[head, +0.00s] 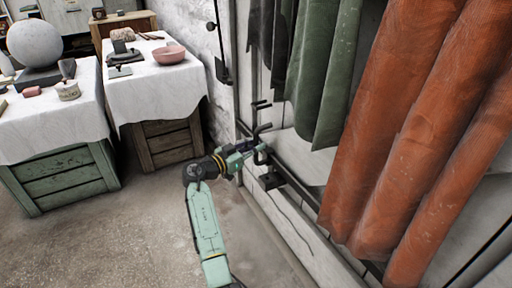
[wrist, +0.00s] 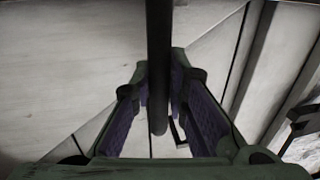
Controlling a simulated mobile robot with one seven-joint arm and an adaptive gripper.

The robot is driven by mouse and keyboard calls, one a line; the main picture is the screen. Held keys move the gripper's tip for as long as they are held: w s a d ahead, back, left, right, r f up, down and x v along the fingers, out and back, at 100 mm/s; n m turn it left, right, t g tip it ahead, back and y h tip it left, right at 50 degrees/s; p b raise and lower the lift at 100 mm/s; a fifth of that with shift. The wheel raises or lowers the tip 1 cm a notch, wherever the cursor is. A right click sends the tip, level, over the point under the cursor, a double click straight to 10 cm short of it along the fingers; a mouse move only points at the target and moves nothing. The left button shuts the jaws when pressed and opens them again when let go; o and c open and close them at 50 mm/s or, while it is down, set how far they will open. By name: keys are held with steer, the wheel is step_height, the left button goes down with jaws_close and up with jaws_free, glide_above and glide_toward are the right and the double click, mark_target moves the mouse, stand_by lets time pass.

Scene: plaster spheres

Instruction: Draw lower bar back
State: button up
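My gripper (head: 258,150) reaches to the dark metal fittings on the wall-side frame in the head view. In the wrist view its two purple-padded fingers (wrist: 165,120) stand apart. A dark round bar (wrist: 158,60) comes down from the top of the wrist view and its rounded end lies between the fingers. Gaps show on both sides of it, so the fingers do not look closed on it. In the head view short dark bars (head: 262,128) stick out just above my gripper. I cannot tell for sure which one is between the fingers.
Green cloths (head: 325,75) and large orange cloths (head: 405,130) hang at the right, near my arm. A dark rail (head: 300,190) runs low along the wall. Cloth-covered crates (head: 165,92) stand at the left, with a pink bowl (head: 169,54) on one. The floor between is clear.

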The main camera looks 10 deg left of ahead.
steer(key=o, duration=0.5)
steer(key=shift+w+a, duration=0.15)
steer(key=shift+a, duration=0.05)
steer(key=v, duration=1.2)
